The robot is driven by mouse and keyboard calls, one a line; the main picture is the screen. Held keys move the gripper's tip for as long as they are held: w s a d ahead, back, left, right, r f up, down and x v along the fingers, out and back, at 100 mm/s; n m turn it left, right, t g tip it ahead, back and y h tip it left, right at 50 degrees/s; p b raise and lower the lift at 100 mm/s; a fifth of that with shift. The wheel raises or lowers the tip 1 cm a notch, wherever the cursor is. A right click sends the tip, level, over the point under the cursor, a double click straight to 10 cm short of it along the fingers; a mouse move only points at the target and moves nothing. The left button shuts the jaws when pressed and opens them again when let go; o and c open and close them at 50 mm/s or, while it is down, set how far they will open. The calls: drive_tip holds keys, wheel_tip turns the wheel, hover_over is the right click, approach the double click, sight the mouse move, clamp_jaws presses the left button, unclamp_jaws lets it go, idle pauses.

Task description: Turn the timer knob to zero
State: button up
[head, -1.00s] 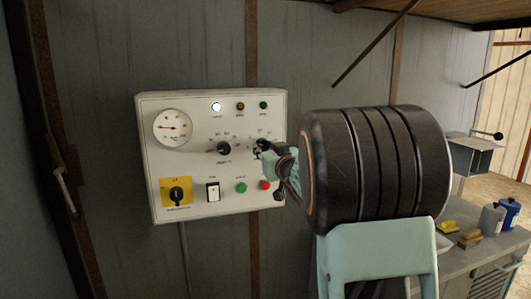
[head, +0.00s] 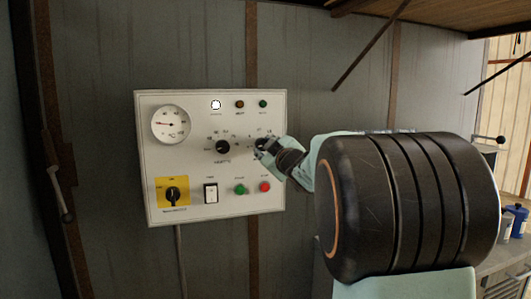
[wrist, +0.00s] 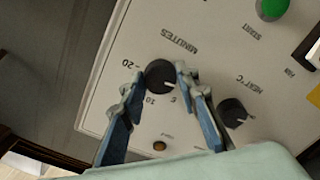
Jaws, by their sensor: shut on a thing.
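In the head view the knob (head: 261,144) is at the panel's right side, partly covered by my gripper (head: 262,149). In the wrist view my gripper (wrist: 161,76) has a finger on each side of the knob and is shut on it. A pale mark on the knob's rim appears to point near the 5. The zero mark cannot be made out.
The HEAT knob (wrist: 233,112) sits close beside my finger in the wrist view. The panel also carries a dial gauge (head: 171,125), a yellow-backed switch (head: 173,192), a white rocker switch (head: 210,193), a green button (head: 240,189) and a red button (head: 265,187).

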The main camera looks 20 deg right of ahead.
idle(0.5)
drive_tip(key=o, duration=1.1)
drive_tip(key=shift+o, duration=0.2)
drive_tip(key=s, duration=0.7)
drive_tip(key=shift+s, duration=0.25)
